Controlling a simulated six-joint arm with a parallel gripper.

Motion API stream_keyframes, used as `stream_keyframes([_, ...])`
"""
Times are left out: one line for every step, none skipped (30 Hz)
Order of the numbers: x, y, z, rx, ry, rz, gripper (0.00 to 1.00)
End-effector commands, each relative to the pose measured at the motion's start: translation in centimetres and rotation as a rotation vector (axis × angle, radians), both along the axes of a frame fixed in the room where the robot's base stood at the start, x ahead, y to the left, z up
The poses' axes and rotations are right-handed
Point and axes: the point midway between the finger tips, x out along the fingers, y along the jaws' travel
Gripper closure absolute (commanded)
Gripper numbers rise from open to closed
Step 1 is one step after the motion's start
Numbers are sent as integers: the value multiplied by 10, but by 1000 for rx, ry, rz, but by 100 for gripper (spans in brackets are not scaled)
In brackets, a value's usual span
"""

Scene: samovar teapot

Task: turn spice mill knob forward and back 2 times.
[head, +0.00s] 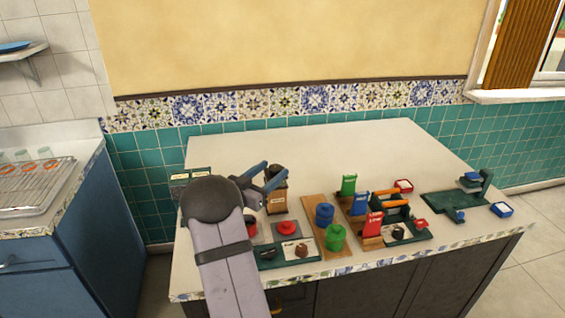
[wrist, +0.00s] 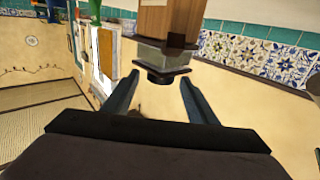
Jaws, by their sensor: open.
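The spice mill (head: 278,203) stands upright on the worktop, with a wooden body and a dark top partly behind my gripper in the head view. The wrist view shows its wooden body (wrist: 166,22) and its dark knob (wrist: 160,78). My gripper (head: 276,168) is at the height of the mill's top. In the wrist view my gripper (wrist: 159,79) is open, with one blue-grey finger on each side of the knob. Gaps show on both sides of the knob, so neither finger appears to touch it. I cannot tell how deep the knob sits between the fingers.
Right of the mill are a red knob (head: 288,228) on a board, blue (head: 324,214) and green (head: 335,238) cylinders, and upright green, blue and red blocks. A dark green stand (head: 452,205) is far right. The worktop (head: 330,145) behind is clear.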

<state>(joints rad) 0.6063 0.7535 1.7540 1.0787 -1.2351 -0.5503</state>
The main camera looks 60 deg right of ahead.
Motion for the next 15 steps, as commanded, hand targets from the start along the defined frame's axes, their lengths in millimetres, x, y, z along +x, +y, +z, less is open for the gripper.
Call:
stream_keyframes([-1, -5, 1, 0, 0, -2, 48])
stream_keyframes([-1, -8, 1, -1, 0, -1, 48])
stream_keyframes([-1, -13, 1, -1, -1, -2, 48])
stream_keyframes([-2, -17, 1, 0, 0, -2, 48])
stream_keyframes([-2, -21, 1, 0, -1, -2, 48])
stream_keyframes([-1, -27, 1, -1, -1, -2, 48])
stream_keyframes([-1, -31, 2, -1, -1, -2, 48])
stream_keyframes([-2, -35, 1, -1, -1, -2, 48])
stream_keyframes([-2, -40, 1, 0, -1, -1, 48])
stream_keyframes([-2, -44, 2, -1, -1, -2, 48])
stream_keyframes([-2, -47, 1, -1, -1, -2, 48])
stream_keyframes([-2, -51, 1, -1, -1, -2, 48])
stream_keyframes([-2, -54, 1, 0, 0, -1, 48])
stream_keyframes([-1, -57, 1, 0, 0, 0, 48])
stream_keyframes([-1, -59, 1, -1, -1, 0, 48])
